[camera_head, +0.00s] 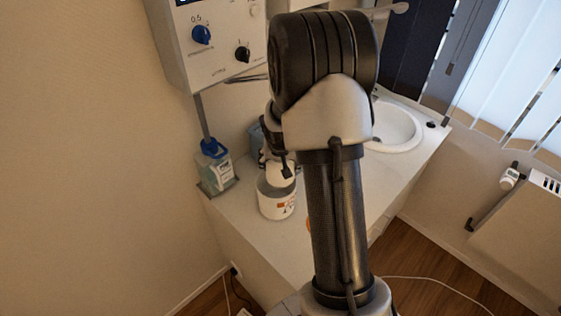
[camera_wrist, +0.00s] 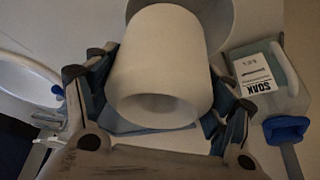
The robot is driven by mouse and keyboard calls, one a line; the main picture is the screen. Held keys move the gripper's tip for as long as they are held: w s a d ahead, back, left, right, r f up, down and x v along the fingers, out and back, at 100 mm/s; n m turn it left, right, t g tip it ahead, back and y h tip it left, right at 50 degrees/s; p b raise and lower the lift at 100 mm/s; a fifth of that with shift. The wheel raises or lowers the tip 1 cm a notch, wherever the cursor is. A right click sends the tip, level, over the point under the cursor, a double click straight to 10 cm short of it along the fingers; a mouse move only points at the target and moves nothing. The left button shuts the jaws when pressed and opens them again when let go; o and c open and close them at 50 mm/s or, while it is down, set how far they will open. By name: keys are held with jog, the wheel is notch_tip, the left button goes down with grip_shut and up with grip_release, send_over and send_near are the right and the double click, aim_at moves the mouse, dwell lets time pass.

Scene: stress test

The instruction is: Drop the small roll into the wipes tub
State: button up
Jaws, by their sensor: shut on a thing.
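The small roll (camera_wrist: 158,60) is white and hollow, and fills the middle of the wrist view between the fingers. My gripper (camera_wrist: 165,80) is shut on its sides. In the head view the roll (camera_head: 281,174) shows as a white shape at the mouth of the wipes tub (camera_head: 277,204), a white tub with a red and dark label on the counter. My arm hides much of the gripper there. Part of the tub's round, grey shape (camera_wrist: 222,12) shows behind the roll in the wrist view. Whether the roll's lower end is inside the rim is unclear.
A blue-capped bottle (camera_head: 214,165) stands left of the tub; its SOAK label (camera_wrist: 252,72) shows in the wrist view. A blue-grey item (camera_head: 256,137) is behind the tub. A sink (camera_head: 397,126) lies to the right. A panel with knobs (camera_head: 215,40) hangs above.

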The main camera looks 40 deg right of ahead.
jog(key=o, duration=1.3)
jog(key=v, duration=1.2)
jog(key=shift+d, duration=0.1)
jog(key=s+a+r+n+y+b, duration=0.1)
jog(key=s+a+r+n+b, duration=0.4)
jog(key=s+a, duration=0.6)
jog(key=s+a+b, duration=0.1)
jog(key=s+a, duration=0.2)
jog(key=s, duration=0.1)
jog(key=s+a+f+n+y+b, duration=0.1)
jog(key=s+a, duration=0.2)
jog(key=a, duration=0.1)
jog(key=s+a+n+t, duration=0.1)
jog(key=s+a, duration=0.2)
jog(key=s, duration=0.1)
jog(key=shift+s+a+f+y+b, duration=0.25)
jog(key=shift+s+f+y+b, duration=0.05)
jog(key=shift+s+y+b, duration=0.1)
